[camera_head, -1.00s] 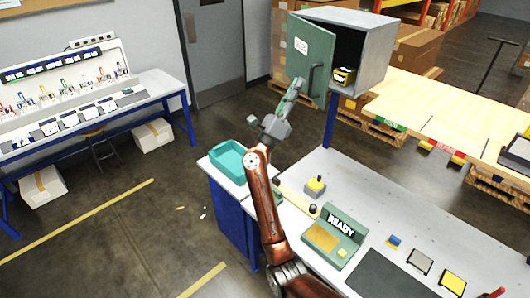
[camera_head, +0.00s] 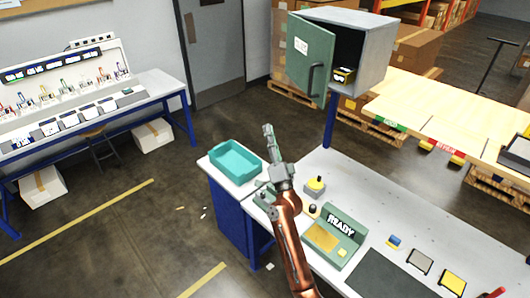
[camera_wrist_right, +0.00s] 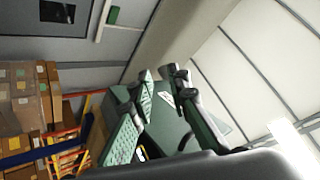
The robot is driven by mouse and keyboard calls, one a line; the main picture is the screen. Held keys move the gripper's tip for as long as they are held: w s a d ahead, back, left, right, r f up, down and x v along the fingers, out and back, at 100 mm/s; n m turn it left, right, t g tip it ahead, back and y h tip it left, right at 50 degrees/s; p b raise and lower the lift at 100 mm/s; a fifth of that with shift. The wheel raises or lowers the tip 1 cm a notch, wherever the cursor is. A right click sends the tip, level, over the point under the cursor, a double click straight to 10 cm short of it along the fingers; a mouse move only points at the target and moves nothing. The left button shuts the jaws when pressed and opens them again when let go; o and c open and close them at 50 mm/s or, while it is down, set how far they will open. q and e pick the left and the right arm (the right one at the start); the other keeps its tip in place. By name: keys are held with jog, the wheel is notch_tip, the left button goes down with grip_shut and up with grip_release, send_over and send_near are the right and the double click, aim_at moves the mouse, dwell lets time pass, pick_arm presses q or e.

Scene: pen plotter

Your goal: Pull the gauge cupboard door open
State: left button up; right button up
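The gauge cupboard (camera_head: 366,48) is a grey box on a blue post. Its green door (camera_head: 304,50) stands partly open, swung out to the left, with a dark handle (camera_head: 314,80) near its free edge. A yellow and black object (camera_head: 343,76) shows inside. My right gripper (camera_head: 268,132) is below and left of the door, apart from the handle and empty. In the right wrist view its fingers (camera_wrist_right: 160,82) are spread, with the green door (camera_wrist_right: 168,122) seen beyond them. My left gripper is out of view.
A teal tray (camera_head: 235,161) stands on the bench's left end beside my right arm. Floor space left of the cupboard is clear.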

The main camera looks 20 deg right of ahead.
notch_tip(320, 180, down, 8)
jog(key=a+n+g+y, duration=0.1)
jog(key=n+g+y, duration=0.1)
jog(key=n, duration=0.1)
jog(key=shift+w+a+y, duration=0.15)
jog(key=shift+w+y, duration=0.05)
jog(key=shift+y, duration=0.1)
jog(key=shift+f, duration=0.1)
